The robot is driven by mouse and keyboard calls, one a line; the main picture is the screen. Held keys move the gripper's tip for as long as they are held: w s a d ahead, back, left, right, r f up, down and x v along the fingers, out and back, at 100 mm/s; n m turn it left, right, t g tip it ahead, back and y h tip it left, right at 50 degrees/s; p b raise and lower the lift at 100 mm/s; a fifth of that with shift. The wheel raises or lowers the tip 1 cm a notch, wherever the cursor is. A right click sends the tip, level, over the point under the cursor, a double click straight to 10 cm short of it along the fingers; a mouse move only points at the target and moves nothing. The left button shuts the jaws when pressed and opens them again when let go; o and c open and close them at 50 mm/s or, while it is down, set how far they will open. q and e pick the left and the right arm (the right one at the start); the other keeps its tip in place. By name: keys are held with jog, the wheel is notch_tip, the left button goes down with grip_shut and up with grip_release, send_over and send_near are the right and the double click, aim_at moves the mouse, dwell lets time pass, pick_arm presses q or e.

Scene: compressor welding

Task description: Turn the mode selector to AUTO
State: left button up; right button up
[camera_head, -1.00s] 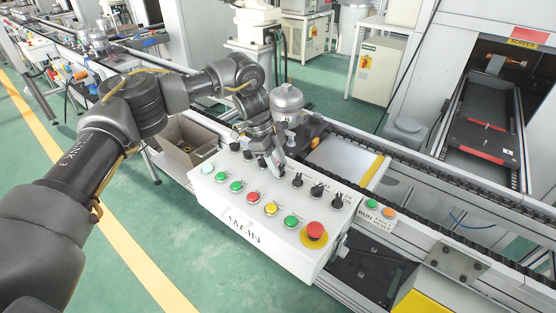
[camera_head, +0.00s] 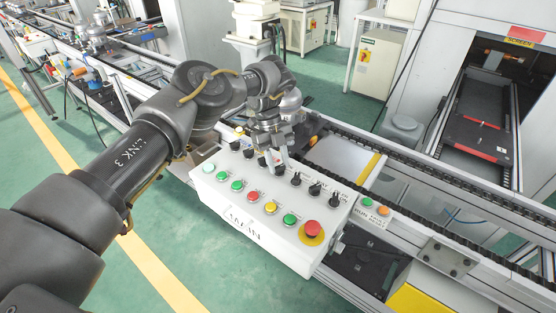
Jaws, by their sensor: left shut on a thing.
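The white control box (camera_head: 213,196) stands in the middle, with a row of black selector knobs along its far edge and coloured push buttons in front. My left gripper (camera_head: 280,167) points down onto this row and is shut on one black selector knob near the row's middle. The fingers mostly hide that knob, so its pointing direction cannot be read. The labels are too small to tell which setting is AUTO. My right gripper is not in view.
A red emergency button (camera_head: 312,228) on a yellow ring sits at the box's near right corner. Free black knobs (camera_head: 296,179) stand close beside my fingers. A conveyor rail (camera_head: 408,200) runs behind the box. Green floor (camera_head: 190,255) is clear at the front left.

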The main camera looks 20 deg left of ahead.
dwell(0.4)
pick_arm(q)
jog(key=o, duration=1)
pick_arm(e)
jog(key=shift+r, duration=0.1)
